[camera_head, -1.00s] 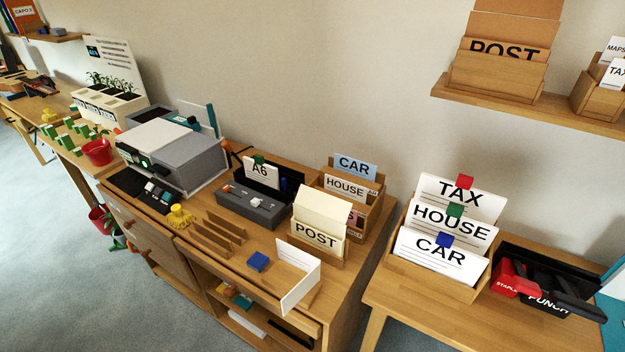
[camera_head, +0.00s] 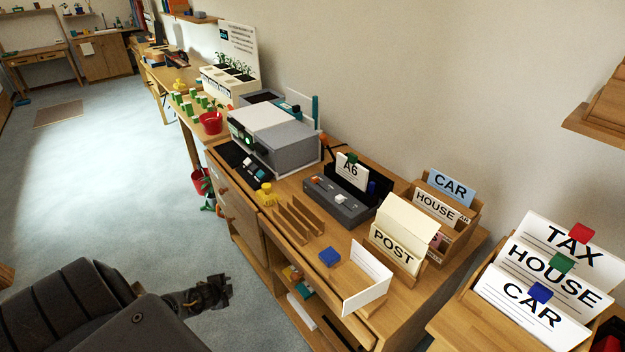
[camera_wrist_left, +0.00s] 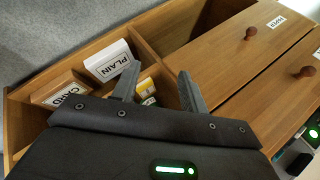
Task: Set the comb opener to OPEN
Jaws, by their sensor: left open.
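A dark grey device with small knobs (camera_head: 338,205) sits on the wooden cabinet, with an A6 card (camera_head: 349,172) standing at its back. A larger grey and white machine (camera_head: 290,147) with a teal part stands to its left. No label in view tells which is the comb opener, and no OPEN mark can be read. My left gripper (camera_head: 205,293) hangs over the floor in front of the cabinet, apart from both devices. In the left wrist view, it is open and empty (camera_wrist_left: 158,90) above open wooden compartments. My right gripper is out of view.
The compartments hold blocks marked PLAIN (camera_wrist_left: 108,62) and CARD (camera_wrist_left: 62,92). Wooden fronts with round knobs (camera_wrist_left: 251,34) are beside them.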

